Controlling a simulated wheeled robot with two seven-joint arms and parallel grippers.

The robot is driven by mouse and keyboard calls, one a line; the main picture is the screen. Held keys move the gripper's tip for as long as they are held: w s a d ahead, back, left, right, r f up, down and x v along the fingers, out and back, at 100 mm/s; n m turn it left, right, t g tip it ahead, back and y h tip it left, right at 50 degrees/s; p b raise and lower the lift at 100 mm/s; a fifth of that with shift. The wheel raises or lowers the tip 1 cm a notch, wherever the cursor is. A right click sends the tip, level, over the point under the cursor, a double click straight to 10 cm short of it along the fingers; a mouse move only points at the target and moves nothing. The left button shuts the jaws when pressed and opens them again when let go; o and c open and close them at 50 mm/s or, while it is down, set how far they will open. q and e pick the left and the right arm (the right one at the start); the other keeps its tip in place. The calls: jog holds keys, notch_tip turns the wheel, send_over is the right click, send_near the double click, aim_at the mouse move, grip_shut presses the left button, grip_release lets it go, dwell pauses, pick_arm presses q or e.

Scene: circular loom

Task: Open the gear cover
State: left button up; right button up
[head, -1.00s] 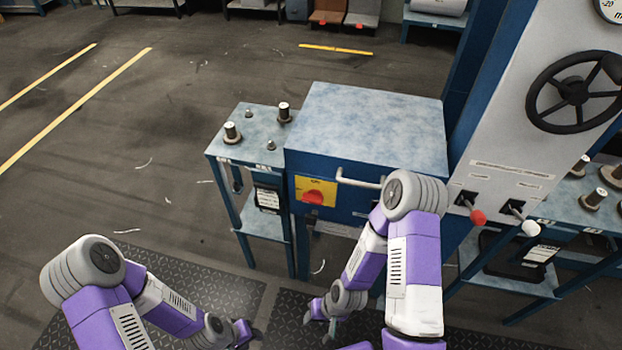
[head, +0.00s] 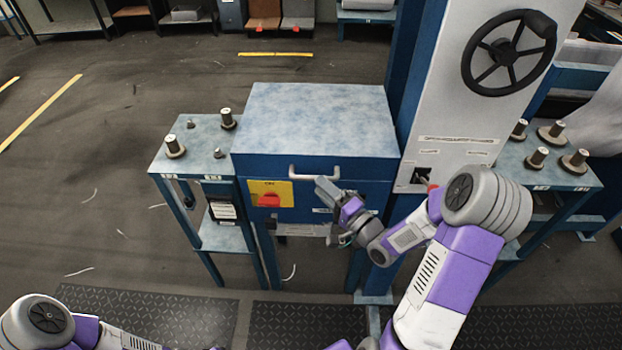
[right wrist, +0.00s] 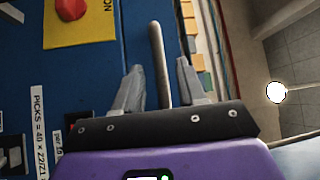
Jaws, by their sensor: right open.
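The gear cover (head: 318,120) is the blue box-shaped housing with a pale speckled top, and it looks closed. Its light bar handle (head: 314,173) is on the front face. My right gripper (head: 326,187) is open, just in front of the handle near its right end. In the right wrist view, the handle (right wrist: 157,58) lies between the two spread fingers (right wrist: 160,72), with a gap visible on each side. My left arm shows at the bottom left, but its gripper is cut off by the picture's lower edge.
A red switch on a yellow plate (head: 284,194) is left of the handle. A side table (head: 203,138) with bobbins stands at left. A grey column with a black handwheel (head: 508,52) rises at right, beside another bobbin table (head: 552,175).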

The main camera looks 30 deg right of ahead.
aim_at(311, 176)
jog(key=x, duration=0.5)
jog(key=shift+w+b, duration=0.15)
jog(key=shift+b, duration=0.15)
grip_shut()
